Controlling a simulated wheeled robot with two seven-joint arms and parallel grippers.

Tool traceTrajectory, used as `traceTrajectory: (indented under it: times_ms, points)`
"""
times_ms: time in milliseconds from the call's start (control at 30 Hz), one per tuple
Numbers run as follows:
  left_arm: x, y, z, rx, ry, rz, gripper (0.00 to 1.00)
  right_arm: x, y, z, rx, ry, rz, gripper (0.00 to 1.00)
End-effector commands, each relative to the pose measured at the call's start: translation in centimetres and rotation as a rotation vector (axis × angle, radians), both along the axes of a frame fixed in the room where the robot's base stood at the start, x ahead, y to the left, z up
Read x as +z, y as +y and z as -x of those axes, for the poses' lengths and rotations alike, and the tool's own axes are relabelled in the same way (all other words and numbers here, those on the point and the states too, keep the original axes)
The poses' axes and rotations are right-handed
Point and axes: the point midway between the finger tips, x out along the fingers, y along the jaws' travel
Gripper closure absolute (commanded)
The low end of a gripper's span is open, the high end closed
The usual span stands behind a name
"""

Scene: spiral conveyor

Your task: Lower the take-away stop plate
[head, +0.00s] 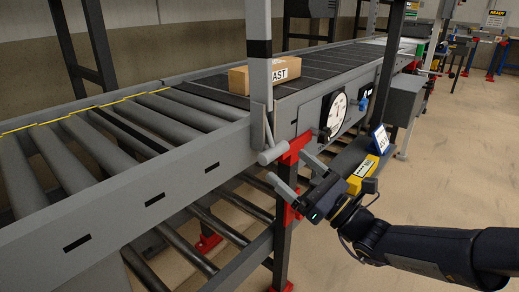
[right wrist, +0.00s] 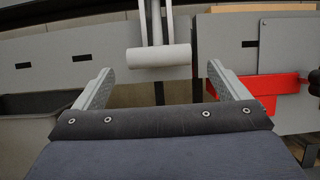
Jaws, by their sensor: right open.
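A tall grey upright plate (head: 258,60) with a black band stands at the near side of the conveyor; it appears to be the stop plate. At its lower end is a pale cylindrical handle (head: 272,153), set crosswise. My right gripper (head: 290,170) is open and empty just below and to the right of the handle. In the right wrist view the handle (right wrist: 158,56) lies ahead, between the lines of the two open fingers (right wrist: 160,72), with no visible contact. My left gripper is not in view.
A cardboard box (head: 266,76) lies on the dark belt behind the plate. Grey rollers (head: 95,135) run to the left. A red bracket (head: 296,148) and leg stand close to my right gripper. A dial (head: 337,113) is on the side panel.

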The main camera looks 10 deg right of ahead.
Motion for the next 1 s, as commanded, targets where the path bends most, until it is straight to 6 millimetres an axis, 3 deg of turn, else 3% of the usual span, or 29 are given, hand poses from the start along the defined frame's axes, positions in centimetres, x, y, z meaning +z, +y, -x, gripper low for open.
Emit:
traceTrajectory:
  times_ms: [400, 800, 1000]
  points:
    - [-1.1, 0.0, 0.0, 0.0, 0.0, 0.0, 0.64, 2.3, 3.6, -4.4, 0.004, -0.002, 0.002, 0.05]
    - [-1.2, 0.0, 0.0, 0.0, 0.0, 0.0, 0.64, 2.7, 4.1, -5.1, 0.002, 0.0, 0.001, 0.05]
    - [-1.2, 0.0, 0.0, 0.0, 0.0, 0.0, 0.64, 2.7, 4.1, -5.1, 0.001, 0.0, 0.002, 0.32]
